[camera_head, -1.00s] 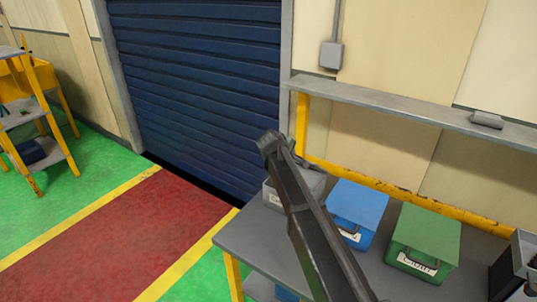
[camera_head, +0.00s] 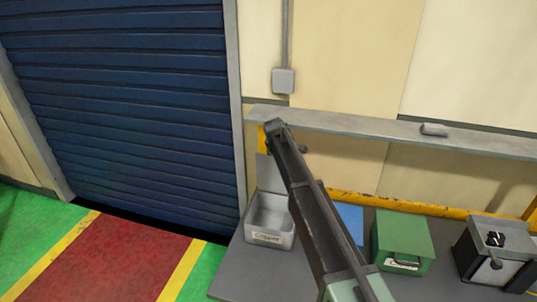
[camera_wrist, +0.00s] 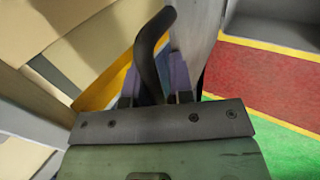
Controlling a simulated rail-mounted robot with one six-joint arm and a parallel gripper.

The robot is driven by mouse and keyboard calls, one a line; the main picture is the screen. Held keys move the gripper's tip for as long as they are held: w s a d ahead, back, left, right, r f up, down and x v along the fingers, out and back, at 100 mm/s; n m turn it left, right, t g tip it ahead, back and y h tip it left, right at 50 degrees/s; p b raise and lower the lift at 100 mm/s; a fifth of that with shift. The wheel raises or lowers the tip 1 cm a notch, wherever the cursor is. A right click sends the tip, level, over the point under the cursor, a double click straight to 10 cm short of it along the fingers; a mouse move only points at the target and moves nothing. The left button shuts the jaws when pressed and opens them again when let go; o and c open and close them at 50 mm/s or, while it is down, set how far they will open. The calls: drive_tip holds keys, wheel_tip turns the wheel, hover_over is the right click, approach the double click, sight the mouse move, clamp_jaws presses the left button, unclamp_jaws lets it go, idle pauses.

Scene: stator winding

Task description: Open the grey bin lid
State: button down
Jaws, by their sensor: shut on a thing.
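The grey bin (camera_head: 282,238) stands on the workbench in the head view, with a label on its front. Its lid (camera_head: 268,172) stands raised at the back, and the open inside of the bin shows. In the wrist view, my gripper (camera_wrist: 155,88) is shut on a dark curved handle (camera_wrist: 147,50), which I take to be the lid's. A grey panel beside the handle is probably the lid (camera_wrist: 196,40). In the head view my arm crosses the middle and hides part of the bin's right side; my gripper cannot be made out there.
A blue bin (camera_head: 351,222), partly behind my arm, and a green bin (camera_head: 402,240) stand to the right on the bench (camera_head: 255,275). A grey box (camera_head: 493,250) is farther right. A wall shelf (camera_head: 370,127) runs above. A blue shutter (camera_head: 130,110) is at left.

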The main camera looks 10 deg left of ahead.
drive_tip(key=shift+w+f, duration=0.1)
drive_tip(key=shift+w, duration=0.4)
drive_tip(key=shift+w+d+f, duration=0.15)
drive_tip(key=shift+w+f, duration=0.05)
drive_tip(key=shift+w, duration=0.05)
